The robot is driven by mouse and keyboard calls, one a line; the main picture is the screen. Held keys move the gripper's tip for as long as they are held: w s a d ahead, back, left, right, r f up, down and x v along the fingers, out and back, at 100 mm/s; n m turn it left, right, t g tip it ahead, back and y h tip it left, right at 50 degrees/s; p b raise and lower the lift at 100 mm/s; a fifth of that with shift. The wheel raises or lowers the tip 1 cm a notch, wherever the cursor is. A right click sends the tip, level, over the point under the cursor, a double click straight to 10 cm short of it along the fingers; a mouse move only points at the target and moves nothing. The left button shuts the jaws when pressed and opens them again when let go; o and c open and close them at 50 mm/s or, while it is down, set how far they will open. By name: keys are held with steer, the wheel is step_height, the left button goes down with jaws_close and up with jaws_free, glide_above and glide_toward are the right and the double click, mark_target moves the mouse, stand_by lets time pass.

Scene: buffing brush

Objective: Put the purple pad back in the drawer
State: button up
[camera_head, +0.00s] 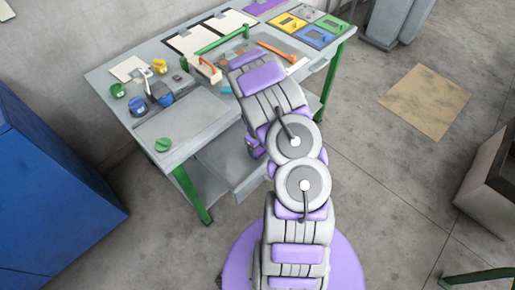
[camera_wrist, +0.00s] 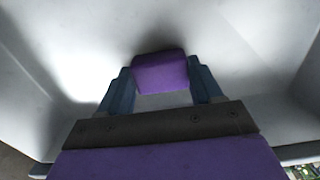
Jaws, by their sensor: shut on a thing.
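The purple pad (camera_wrist: 160,72) is between the two dark blue fingers of my gripper (camera_wrist: 161,84) in the wrist view. My gripper is shut on it. Pale grey drawer walls and floor (camera_wrist: 245,40) surround the pad in that view. I cannot tell whether the pad touches the drawer floor. In the head view the open drawer (camera_head: 222,168) juts out below the workbench top. My arm hides the pad and most of my gripper there, with its end beside the drawer's right part.
The workbench (camera_head: 195,112) has green legs and holds cups, clipboards, an orange-handled tool and several coloured panels. A blue cabinet (camera_head: 50,190) stands at the left. A tan board (camera_head: 425,102) lies on the floor, and a grey box (camera_head: 490,185) stands at the right edge.

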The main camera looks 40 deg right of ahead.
steer(key=o, duration=1.1)
steer(key=shift+r, duration=0.15)
steer(key=shift+w+r, duration=0.1)
steer(key=shift+r, duration=0.5)
step_height(320, 180, up, 11)
steer(key=p, duration=0.2)
step_height(320, 180, up, 7)
steer(key=n, duration=0.5)
glide_above(257, 150)
steer(key=a, duration=0.4)
steer(key=s+a+r+n, duration=0.7)
steer(key=a+r+n, duration=0.4)
steer(key=a+r, duration=0.1)
steer(key=s+a+r+n, duration=0.2)
steer(key=s+a+n, duration=0.1)
steer(key=s+n, duration=0.3)
steer(key=s+a+r+n+g, duration=0.1)
steer(key=s+a+r+n, duration=0.2)
steer(key=s+n, duration=0.3)
steer(key=s+a+r+n, duration=0.3)
steer(key=s+a+n, duration=0.1)
steer(key=s+n, duration=0.3)
steer(key=shift+s+a+g, duration=0.3)
steer(key=shift+s+g, duration=0.1)
